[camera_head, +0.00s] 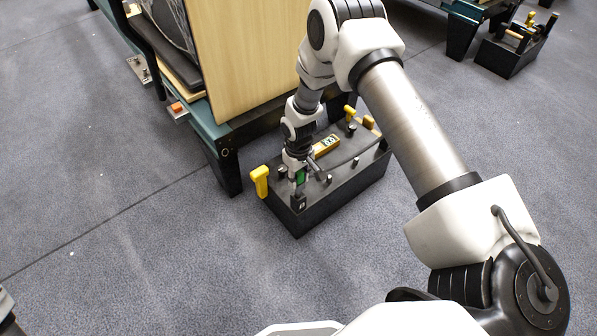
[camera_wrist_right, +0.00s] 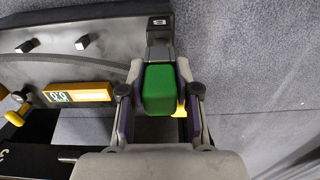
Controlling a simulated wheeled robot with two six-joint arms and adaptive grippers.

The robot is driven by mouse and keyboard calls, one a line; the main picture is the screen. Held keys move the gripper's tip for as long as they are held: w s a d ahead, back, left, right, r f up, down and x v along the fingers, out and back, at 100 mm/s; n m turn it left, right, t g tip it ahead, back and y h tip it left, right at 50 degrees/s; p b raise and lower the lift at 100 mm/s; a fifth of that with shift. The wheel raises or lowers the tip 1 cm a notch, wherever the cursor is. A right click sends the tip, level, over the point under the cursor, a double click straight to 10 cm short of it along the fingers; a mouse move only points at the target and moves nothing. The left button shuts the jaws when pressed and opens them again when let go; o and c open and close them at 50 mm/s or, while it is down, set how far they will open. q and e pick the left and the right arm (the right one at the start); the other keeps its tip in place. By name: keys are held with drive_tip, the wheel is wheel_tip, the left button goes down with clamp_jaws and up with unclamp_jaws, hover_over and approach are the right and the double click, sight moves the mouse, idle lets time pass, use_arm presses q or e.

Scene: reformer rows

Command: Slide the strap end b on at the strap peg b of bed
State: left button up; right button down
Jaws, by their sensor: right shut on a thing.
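My right gripper (camera_head: 298,186) is over the near-left corner of a black box and is shut on a green block. The green block (camera_wrist_right: 158,88) sits between both fingers in the right wrist view, and a bit of it shows in the head view (camera_head: 300,176). I cannot tell for certain that it is the strap end b. A black piece marked B (camera_wrist_right: 158,22) is just beyond it. The bed (camera_head: 222,135) has a teal frame and dark legs behind the box. I cannot make out strap peg b for certain. My left gripper is out of view.
The black box (camera_head: 345,195) carries several short pegs, a yellow gauge (camera_head: 326,145) and yellow handles, one at its left end (camera_head: 260,181). A small plate with an orange piece (camera_head: 177,107) is at the bed's side. Another dark box (camera_head: 508,55) stands far right. Carpet at left is clear.

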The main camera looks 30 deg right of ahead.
sight(299, 186)
drive_tip(key=shift+f, duration=0.15)
drive_tip(key=shift+f+b, duration=0.3)
drive_tip(key=shift+f+b, duration=0.9)
drive_tip(key=shift+f, duration=0.65)
drive_tip(key=c, duration=0.7)
unclamp_jaws()
drive_tip(key=shift+c, duration=0.2)
wheel_tip(299, 186, up, 12)
drive_tip(key=shift+f, duration=0.15)
